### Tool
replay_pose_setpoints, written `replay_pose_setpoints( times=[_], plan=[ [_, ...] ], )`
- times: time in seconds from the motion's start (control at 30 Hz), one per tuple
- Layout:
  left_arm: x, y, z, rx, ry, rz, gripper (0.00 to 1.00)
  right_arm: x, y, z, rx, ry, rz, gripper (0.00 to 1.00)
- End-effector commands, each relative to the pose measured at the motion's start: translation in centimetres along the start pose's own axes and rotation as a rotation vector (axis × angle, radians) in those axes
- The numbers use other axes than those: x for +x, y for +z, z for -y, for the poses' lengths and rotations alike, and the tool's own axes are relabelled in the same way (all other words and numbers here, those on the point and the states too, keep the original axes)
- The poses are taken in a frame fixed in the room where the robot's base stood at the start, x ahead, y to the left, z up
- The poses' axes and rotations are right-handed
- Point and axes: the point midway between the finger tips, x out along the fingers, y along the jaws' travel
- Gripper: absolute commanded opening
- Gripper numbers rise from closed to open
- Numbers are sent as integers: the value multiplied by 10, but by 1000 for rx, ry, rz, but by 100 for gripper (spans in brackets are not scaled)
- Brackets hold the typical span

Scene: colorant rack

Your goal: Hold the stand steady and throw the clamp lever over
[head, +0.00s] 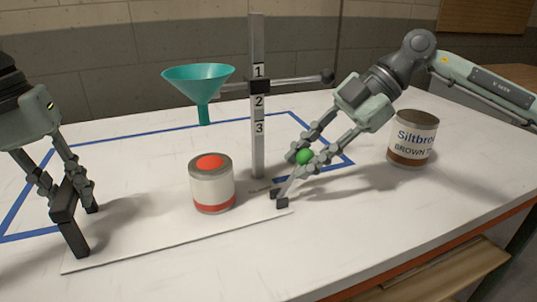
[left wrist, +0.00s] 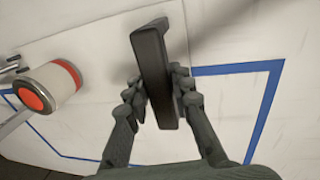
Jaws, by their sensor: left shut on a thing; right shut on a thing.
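The stand has a grey upright post (head: 258,150) marked 1, 2 and 3, on a thin white base plate (head: 150,245). A black upright handle (head: 70,225) stands at the plate's left end. My left gripper (head: 66,190) is shut on this handle, which also shows between its fingers in the left wrist view (left wrist: 154,70). The clamp lever's green ball knob (head: 304,157) is right of the post's foot. My right gripper (head: 308,153) is shut on it, its fingers partly covering the lever. A short silvery bar slopes down-left from there to small black parts (head: 281,200).
A teal funnel (head: 199,80) hangs from the post's crossbar, above the table. A can with an orange-red top (head: 211,190) stands left of the post; it also shows in the left wrist view (left wrist: 52,87). A brown-labelled can (head: 413,140) stands at right. Blue tape marks the table.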

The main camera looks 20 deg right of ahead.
Motion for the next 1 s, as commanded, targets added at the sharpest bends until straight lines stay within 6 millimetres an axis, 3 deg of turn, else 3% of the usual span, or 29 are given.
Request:
replay_pose_setpoints(
  times=[0.17, 0.2, 0.37, 0.73, 0.87, 1.0],
  plan=[
    [-1, 0, 1, -3, -2, -1, 0, -1, 1, -1, 1, 4, 3, 0],
    [-1, 0, 1, -3, -2, -1, 0, -2, 1, -1, 1, 4, 3, 26],
    [-1, 0, 1, -2, -1, -1, 0, -1, 0, -1, 1, 3, 3, 46],
    [-1, 0, 0, -1, 0, -2, 0, -5, 0, -1, 1, 3, 4, 47],
    [-1, 0, 0, -1, 1, -2, 0, -22, 1, -1, 2, 5, 4, 47],
    [-1, 0, 0, -1, 1, -2, 0, -52, 1, -2, 2, 7, 4, 47]
  ],
)
